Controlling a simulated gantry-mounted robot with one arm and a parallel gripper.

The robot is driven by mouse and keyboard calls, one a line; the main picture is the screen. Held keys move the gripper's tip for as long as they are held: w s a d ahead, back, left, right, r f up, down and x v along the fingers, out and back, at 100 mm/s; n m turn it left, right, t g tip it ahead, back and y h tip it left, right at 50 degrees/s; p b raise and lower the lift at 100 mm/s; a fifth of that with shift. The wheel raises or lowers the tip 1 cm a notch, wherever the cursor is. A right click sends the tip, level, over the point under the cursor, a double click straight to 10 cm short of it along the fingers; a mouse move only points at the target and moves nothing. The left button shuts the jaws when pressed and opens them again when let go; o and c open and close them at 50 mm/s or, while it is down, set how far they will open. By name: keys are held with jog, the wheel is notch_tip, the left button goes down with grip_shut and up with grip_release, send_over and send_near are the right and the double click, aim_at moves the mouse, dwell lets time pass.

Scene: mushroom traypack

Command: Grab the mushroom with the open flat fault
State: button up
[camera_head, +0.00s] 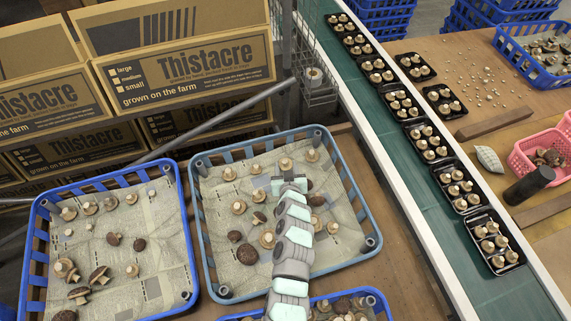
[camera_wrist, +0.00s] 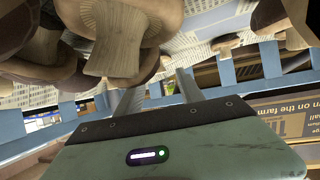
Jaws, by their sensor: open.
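My gripper (camera_head: 288,184) is over the grey-blue crate (camera_head: 352,182); in the wrist view its two fingers (camera_wrist: 158,90) are apart with nothing visibly held. Mushrooms lie on newspaper in this crate, including dark brown ones (camera_head: 247,254) at the lower left and pale ones (camera_head: 285,163) near my gripper. In the wrist view a large mushroom (camera_wrist: 117,38) with a thick pale stem and brown cap looms close beyond the left finger. Contact cannot be told. Which mushroom has the open flat fault is not clear. My arm hides part of the crate.
A blue crate (camera_head: 42,215) with mushrooms stands at the left, another blue crate (camera_head: 381,302) at the bottom. Cardboard boxes (camera_head: 188,60) stand behind. A green conveyor (camera_head: 433,196) at the right carries black trays (camera_head: 494,243) of mushrooms. The crate walls are raised edges.

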aim_at(285, 162)
jog(key=shift+x, duration=1.65)
jog(key=shift+s+f, duration=0.1)
jog(key=shift+c, duration=0.5)
grip_shut()
